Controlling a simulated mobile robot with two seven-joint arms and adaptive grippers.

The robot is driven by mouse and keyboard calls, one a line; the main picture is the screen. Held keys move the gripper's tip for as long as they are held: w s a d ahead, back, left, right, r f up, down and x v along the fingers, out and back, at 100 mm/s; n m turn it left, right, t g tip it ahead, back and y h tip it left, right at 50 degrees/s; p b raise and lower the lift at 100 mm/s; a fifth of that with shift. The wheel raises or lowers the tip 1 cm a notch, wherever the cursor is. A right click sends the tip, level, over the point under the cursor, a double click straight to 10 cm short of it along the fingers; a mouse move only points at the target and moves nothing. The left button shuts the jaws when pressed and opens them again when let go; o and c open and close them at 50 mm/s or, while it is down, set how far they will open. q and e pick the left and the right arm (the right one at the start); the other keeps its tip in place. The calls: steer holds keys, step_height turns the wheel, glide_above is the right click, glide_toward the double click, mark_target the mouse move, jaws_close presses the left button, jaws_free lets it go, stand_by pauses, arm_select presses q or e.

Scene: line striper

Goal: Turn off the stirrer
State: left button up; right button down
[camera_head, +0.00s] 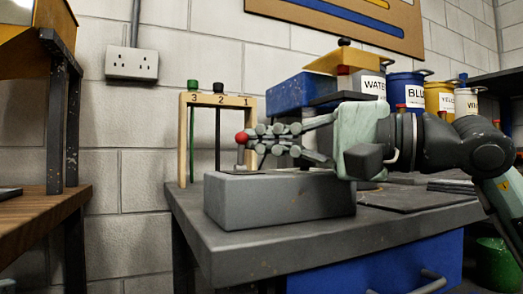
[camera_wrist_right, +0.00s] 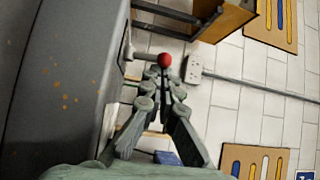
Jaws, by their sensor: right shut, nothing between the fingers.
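A grey box (camera_head: 265,205) sits on the dark bench top, and a short grey lever with a red ball knob (camera_head: 241,137) stands at its left part. I take this box to be the stirrer's control. My right gripper (camera_head: 252,139) reaches in from the right above the box. Its fingers are shut and empty, with the tips right beside the red knob. In the right wrist view the red knob (camera_wrist_right: 165,59) shows just beyond the closed fingertips (camera_wrist_right: 158,72); I cannot tell whether they touch. My left gripper is in neither view.
A wooden rack (camera_head: 217,101) numbered 3, 2, 1 stands behind the box. A blue bin (camera_head: 297,91) and labelled paint tins (camera_head: 406,92) stand at the back right. A wooden table (camera_head: 38,212) is at the left. A wall socket (camera_head: 132,63) is above.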

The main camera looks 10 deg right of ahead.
steer(key=shift+s, duration=0.15)
steer(key=shift+d, duration=0.1)
steer(key=shift+s+d, duration=0.1)
steer(key=shift+d, duration=0.25)
steer(key=v, duration=1.1)
steer(key=shift+s, duration=0.2)
steer(key=shift+s, duration=0.1)
